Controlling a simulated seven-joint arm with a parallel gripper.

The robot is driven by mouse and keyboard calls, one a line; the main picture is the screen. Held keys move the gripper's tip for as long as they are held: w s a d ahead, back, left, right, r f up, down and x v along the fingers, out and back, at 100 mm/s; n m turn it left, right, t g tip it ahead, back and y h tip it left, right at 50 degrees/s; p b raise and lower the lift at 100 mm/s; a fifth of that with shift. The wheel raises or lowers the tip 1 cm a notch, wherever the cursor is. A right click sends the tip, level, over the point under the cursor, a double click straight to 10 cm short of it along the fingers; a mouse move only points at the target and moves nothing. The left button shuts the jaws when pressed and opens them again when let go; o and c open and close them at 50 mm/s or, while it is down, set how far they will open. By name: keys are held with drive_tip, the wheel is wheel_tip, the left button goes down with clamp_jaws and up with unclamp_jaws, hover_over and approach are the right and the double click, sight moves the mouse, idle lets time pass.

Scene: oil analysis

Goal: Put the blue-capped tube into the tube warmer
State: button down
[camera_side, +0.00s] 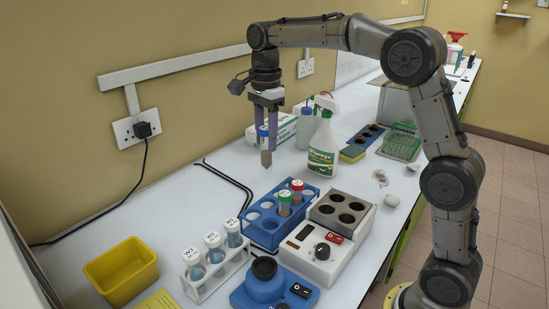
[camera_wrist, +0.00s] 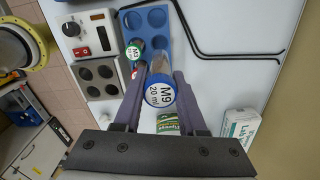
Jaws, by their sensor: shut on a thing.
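The blue-capped tube (camera_side: 266,156) hangs roughly upright from my gripper (camera_side: 268,125), in the air behind the blue rack. In the wrist view its blue cap (camera_wrist: 160,92), labelled M9 20 ml, sits between the fingers of my gripper (camera_wrist: 160,82). The tube's contents look brownish. The tube warmer (camera_side: 316,262) is a white box with a dial, a red switch and a grey block (camera_side: 341,214) of dark, empty-looking holes. It stands in front and to the right of the held tube. It also shows at upper left in the wrist view (camera_wrist: 83,42).
A blue rack (camera_side: 262,232) beside the warmer holds a green-capped tube (camera_side: 284,202) and a red-capped tube (camera_side: 297,191). A white rack (camera_side: 220,275) with tubes, a blue mixer (camera_side: 262,290) and a yellow bin (camera_side: 122,270) stand in front. A spray bottle (camera_side: 323,150) stands right of the held tube.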

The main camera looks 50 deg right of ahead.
drive_tip(key=r, duration=0.3)
drive_tip(key=shift+s+d+r, duration=0.1)
drive_tip(key=shift+s+r, duration=0.1)
drive_tip(key=shift+r, duration=0.1)
drive_tip(key=s+d, duration=0.2)
drive_tip(key=s, duration=0.5)
drive_tip(key=s+d, duration=0.3)
drive_tip(key=s, duration=0.4)
drive_tip(key=shift+s+f, duration=0.2)
drive_tip(key=shift+f, duration=8.05)
drive_tip(key=shift+c, duration=2)
unclamp_jaws()
